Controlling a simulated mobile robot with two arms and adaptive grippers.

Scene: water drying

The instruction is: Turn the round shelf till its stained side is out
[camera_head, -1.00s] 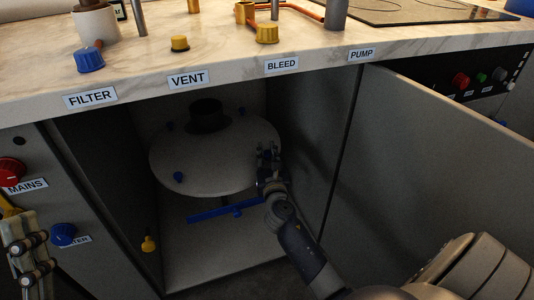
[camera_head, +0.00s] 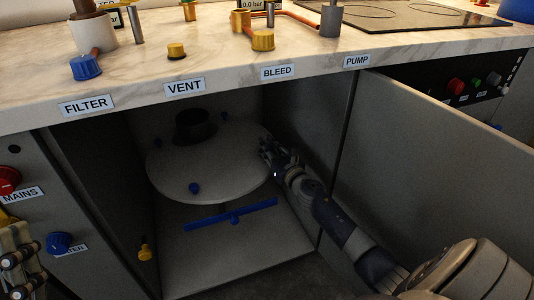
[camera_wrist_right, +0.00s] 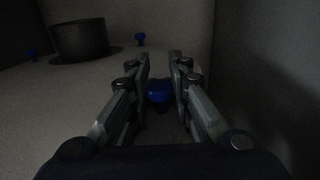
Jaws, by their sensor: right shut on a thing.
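The round shelf (camera_head: 215,168) is a pale disc inside the open cabinet under the counter. It bears a dark pot (camera_head: 194,125) toward its back and several small blue knobs around its rim, one at the front (camera_head: 194,188). I see no clear stain on the part in view. My right gripper (camera_head: 268,152) is at the shelf's right rim. In the right wrist view its fingers are shut on a blue rim knob (camera_wrist_right: 159,91). My left gripper (camera_head: 18,258) is at the lower left edge, partly cut off; its fingertips are unclear.
A blue bar (camera_head: 205,223) lies low under the shelf. The open cabinet door (camera_head: 430,140) stands at the right, beside my right arm. The cabinet's right wall (camera_head: 308,125) is close to the right gripper. A yellow knob (camera_head: 144,252) is at the left front.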

